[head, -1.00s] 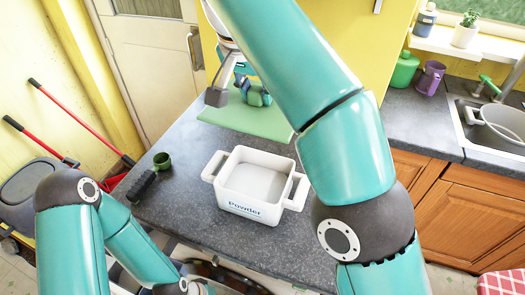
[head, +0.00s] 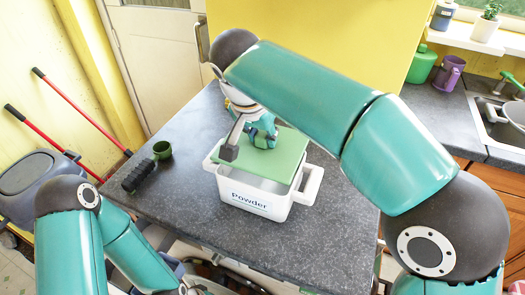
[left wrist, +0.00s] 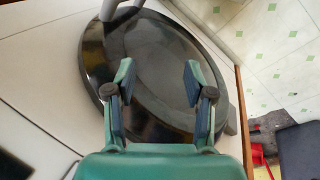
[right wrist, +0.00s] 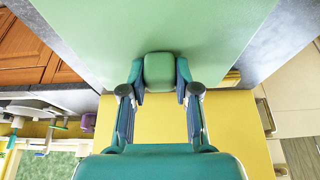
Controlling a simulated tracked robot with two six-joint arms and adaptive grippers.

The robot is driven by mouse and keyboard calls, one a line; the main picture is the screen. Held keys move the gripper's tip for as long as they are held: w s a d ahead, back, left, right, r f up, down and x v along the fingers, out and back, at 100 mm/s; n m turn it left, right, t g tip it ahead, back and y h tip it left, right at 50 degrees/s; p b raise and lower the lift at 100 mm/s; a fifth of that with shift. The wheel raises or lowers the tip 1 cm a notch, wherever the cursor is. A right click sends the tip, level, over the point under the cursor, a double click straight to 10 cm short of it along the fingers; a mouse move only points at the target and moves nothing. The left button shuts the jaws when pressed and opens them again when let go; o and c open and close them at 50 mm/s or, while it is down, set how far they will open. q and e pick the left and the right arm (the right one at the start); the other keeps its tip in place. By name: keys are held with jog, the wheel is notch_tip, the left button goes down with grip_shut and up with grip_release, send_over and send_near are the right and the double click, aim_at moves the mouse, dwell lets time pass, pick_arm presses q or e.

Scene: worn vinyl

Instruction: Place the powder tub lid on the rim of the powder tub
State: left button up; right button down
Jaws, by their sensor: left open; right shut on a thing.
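The powder tub (head: 255,197) is a white box with side handles and the word Powder on its front. It stands on the dark worktop in the head view. The powder tub lid (head: 288,147) is a flat green plate with a knob on top. My right gripper (head: 262,132) is shut on that knob, which also shows between its fingers in the right wrist view (right wrist: 160,72). My left gripper (left wrist: 155,85) is open and empty.
A green cup-shaped scoop with a black handle (head: 147,167) lies left of the tub. A dark round object (left wrist: 165,80) lies below the left gripper. The worktop (head: 330,225) is clear to the right and front of the tub.

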aim_at(262, 147)
jog(key=shift+f, duration=1.9)
jog(key=shift+f+b, duration=0.1)
jog(key=shift+b, duration=0.25)
jog(key=c, duration=0.9)
grip_release()
jog(key=shift+o, duration=0.2)
jog(key=p+v, duration=0.1)
jog(key=v, duration=1.1)
jog(key=shift+p, duration=0.35)
